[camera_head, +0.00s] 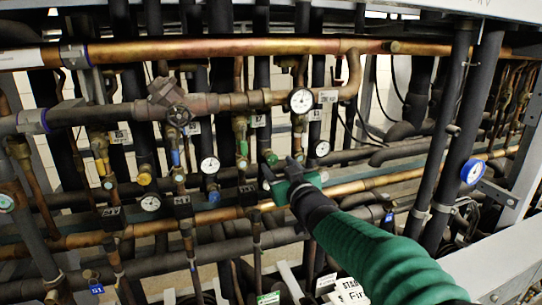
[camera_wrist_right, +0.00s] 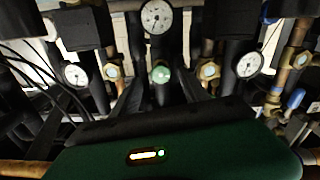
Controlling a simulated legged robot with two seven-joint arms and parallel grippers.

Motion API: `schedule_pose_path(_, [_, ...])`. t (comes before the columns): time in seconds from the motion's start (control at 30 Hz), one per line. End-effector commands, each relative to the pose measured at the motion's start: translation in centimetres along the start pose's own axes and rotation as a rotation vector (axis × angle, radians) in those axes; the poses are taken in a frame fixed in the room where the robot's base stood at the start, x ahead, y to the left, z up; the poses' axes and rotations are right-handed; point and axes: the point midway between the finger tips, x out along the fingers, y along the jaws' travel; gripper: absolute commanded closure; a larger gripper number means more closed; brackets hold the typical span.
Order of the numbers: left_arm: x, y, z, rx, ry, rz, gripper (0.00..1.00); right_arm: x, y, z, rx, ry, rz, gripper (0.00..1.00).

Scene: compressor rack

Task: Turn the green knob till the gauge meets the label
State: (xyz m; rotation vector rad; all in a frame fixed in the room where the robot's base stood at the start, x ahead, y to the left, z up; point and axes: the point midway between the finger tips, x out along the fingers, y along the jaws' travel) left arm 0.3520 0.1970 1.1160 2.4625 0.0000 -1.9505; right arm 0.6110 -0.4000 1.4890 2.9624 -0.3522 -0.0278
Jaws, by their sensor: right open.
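The green knob (camera_wrist_right: 160,74) is small and round and sits near the middle of the right wrist view. In the head view a green knob (camera_head: 270,157) shows just beyond my right gripper (camera_head: 280,172). In the wrist view the dark fingers of my right gripper (camera_wrist_right: 162,98) stand apart, on either side below the knob, with nothing held. Contact with the knob cannot be made out. A round white gauge (camera_wrist_right: 156,17) is above the knob. In the head view a white gauge (camera_head: 301,101) has a pale label (camera_head: 328,97) at its right. My left gripper is not in view.
Copper and black pipes crowd the rack. Other gauges (camera_head: 210,165) and (camera_wrist_right: 75,75), yellow knobs (camera_head: 144,179) and small valves stand close around. A blue-rimmed gauge (camera_head: 473,171) is on the right upright. A long copper pipe (camera_head: 352,187) runs behind my right arm.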

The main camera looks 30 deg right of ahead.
Motion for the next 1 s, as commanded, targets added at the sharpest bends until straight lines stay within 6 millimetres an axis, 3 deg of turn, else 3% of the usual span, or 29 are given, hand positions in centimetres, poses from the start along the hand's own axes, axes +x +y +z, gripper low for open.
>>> schedule_pose_path(0.1, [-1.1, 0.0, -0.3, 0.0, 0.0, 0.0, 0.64, 2.9, -0.1, -0.3, 0.002, -0.002, -0.003, 0.47])
schedule_pose_path(0.23, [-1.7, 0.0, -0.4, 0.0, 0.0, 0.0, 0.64, 4.9, -0.2, -0.3, 0.001, -0.001, -0.002, 0.47])
schedule_pose_path(0.6, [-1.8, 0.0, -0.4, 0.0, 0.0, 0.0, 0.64, 5.8, -0.2, -0.1, -0.001, 0.0, -0.001, 0.47])
schedule_pose_path(1.0, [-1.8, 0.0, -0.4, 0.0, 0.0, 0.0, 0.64, 5.9, -0.1, 0.1, -0.001, -0.002, -0.001, 1.0])
